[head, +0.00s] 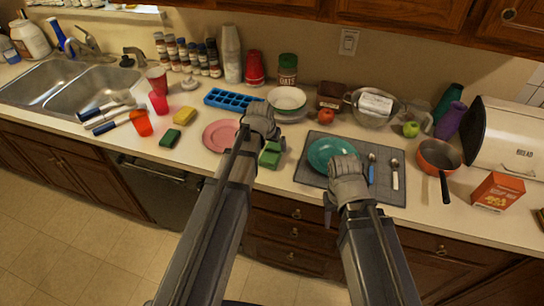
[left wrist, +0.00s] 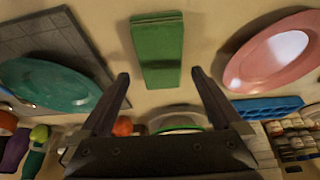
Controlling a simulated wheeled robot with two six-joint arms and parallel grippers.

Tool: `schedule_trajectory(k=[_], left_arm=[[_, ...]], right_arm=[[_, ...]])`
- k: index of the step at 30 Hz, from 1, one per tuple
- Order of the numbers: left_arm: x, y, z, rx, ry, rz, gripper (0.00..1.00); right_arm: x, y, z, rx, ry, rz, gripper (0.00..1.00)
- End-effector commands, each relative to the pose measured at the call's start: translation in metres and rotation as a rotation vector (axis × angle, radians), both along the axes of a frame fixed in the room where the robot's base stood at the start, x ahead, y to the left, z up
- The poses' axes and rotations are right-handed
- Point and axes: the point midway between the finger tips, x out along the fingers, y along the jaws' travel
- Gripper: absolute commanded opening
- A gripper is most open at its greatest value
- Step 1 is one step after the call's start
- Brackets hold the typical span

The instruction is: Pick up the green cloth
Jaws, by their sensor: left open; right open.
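The green cloth (head: 270,154) is a folded rectangle lying flat on the counter between the pink plate and the grey mat. It also shows in the left wrist view (left wrist: 158,50). My left gripper (head: 260,124) is above the counter by the cloth and partly hides it in the head view. In the left wrist view its fingers (left wrist: 160,76) are open and empty, with the cloth beyond the gap between the tips. My right gripper (head: 346,178) is over the grey mat by the teal plate. It is open, with its fingertips mostly hidden in the head view.
The pink plate (head: 222,135) lies left of the cloth. The teal plate (head: 330,152) lies right of it on the grey mat (head: 395,183). A bowl (head: 288,98) stands behind. A green block (head: 170,138) and a yellow sponge (head: 185,115) lie farther left.

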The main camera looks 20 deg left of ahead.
Motion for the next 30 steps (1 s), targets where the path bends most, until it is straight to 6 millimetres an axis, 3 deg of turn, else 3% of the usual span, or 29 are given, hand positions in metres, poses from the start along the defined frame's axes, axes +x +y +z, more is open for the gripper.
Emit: schedule_trajectory(k=[8, 19, 28, 30], left_arm=[[0.003, 0.000, -0.008, 0.000, 0.000, 0.000, 1.00], [0.019, 0.000, -0.049, 0.000, 0.001, 0.000, 1.00], [0.020, 0.000, -0.049, 0.000, 0.001, 0.000, 1.00], [0.020, 0.000, -0.049, 0.000, 0.001, 0.000, 0.93]], right_arm=[[0.000, 0.000, -0.008, 0.000, 0.000, 0.000, 0.50], [0.000, 0.000, -0.049, 0.000, 0.000, 0.000, 0.50], [0.000, 0.000, -0.049, 0.000, 0.000, 0.000, 0.50], [0.000, 0.000, -0.049, 0.000, 0.000, 0.000, 0.50]])
